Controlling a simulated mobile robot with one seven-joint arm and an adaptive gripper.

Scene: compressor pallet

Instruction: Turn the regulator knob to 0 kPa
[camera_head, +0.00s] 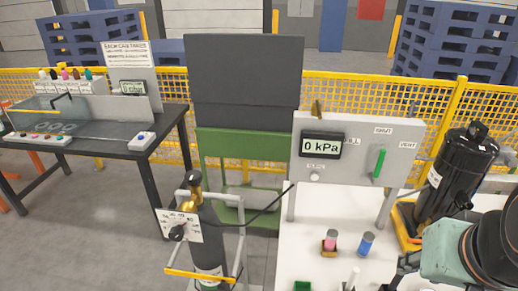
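A black regulator knob (177,232) sits on a white dial plate (186,222) at the lower left. The plate is fixed to a dark gas cylinder (207,247) with a brass valve, standing in a wheeled frame. The dial markings are too small to read. A pressure display (322,146) on the white panel reads 0 kPa. My arm enters at the lower right, and part of my gripper (396,280) shows at the bottom edge, well right of the knob. Its fingertips cannot be made out, so its opening is unclear.
The white panel (400,160) has a green lever (379,163). A black compressor (460,170) stands at right. A blue cylinder (366,244) and a pink-topped item (330,241) stand on the white table (300,255). A dark hose (265,210) runs from the gas cylinder towards the panel.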

